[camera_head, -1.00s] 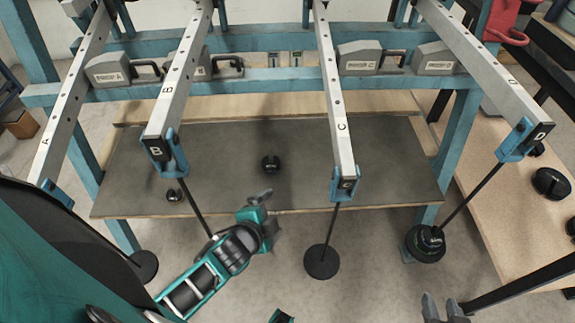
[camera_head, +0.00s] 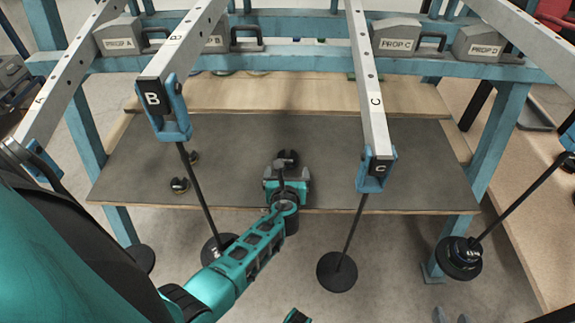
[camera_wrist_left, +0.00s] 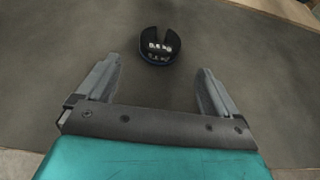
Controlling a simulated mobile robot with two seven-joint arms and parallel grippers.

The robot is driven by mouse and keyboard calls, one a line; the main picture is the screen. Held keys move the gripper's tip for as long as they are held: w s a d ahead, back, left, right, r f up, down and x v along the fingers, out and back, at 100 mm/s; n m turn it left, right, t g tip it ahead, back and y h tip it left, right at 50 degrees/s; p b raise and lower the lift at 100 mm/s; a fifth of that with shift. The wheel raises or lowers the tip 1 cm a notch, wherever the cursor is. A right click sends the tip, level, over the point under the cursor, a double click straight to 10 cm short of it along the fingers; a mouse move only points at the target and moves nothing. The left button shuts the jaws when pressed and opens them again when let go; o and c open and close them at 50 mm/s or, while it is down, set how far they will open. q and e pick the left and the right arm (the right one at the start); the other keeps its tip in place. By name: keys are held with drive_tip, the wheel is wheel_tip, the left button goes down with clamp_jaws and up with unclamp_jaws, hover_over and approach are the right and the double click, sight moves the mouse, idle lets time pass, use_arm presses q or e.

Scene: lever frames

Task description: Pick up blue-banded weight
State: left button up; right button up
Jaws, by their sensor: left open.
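A black slotted weight (camera_wrist_left: 160,46) marked 0.5 KG lies on the dark mat in the left wrist view. Its lower rim looks faintly bluish, but the band is not clear. In the head view the weight (camera_head: 287,157) shows just beyond my left gripper (camera_head: 286,172), which hides part of it. My left gripper also shows in the left wrist view (camera_wrist_left: 157,90). It is open and empty, and the weight is ahead of its fingertips. My right gripper (camera_head: 452,316) shows only its grey tips at the bottom edge.
Two small dark weights (camera_head: 180,186) (camera_head: 193,158) lie left on the mat (camera_head: 340,175). Lever B (camera_head: 153,98) and lever C (camera_head: 379,168) reach over the table with hanging rods. Stacked weights (camera_head: 459,258) hang at the right. The mat between B and C is otherwise clear.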

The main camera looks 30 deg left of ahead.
sight(288, 160)
use_arm(q)
drive_tip(key=shift+w+a+f, duration=0.3)
drive_tip(key=shift+w+f, duration=0.15)
drive_tip(key=shift+w, duration=0.1)
drive_tip(key=shift+w+a+b, duration=0.3)
drive_tip(key=shift+w+b, duration=0.15)
drive_tip(key=x, duration=0.1)
drive_tip(key=b+x, duration=0.1)
drive_tip(key=x, duration=0.1)
drive_tip(key=b+x, duration=0.1)
drive_tip(key=shift+w+a+r, duration=0.15)
drive_tip(key=shift+w+r, duration=0.05)
drive_tip(key=shift+w+a+b, duration=0.2)
drive_tip(key=shift+w+b, duration=0.05)
drive_tip(key=shift+b, duration=0.05)
use_arm(e)
drive_tip(key=shift+w+a+f, duration=0.1)
drive_tip(key=shift+a+f, duration=0.2)
drive_tip(key=shift+f, duration=0.2)
drive_tip(key=shift+a+f, duration=0.3)
drive_tip(key=shift+f, duration=0.2)
use_arm(q)
drive_tip(key=c, duration=1.3)
drive_tip(key=shift+r, duration=0.15)
use_arm(e)
drive_tip(key=shift+d, duration=0.15)
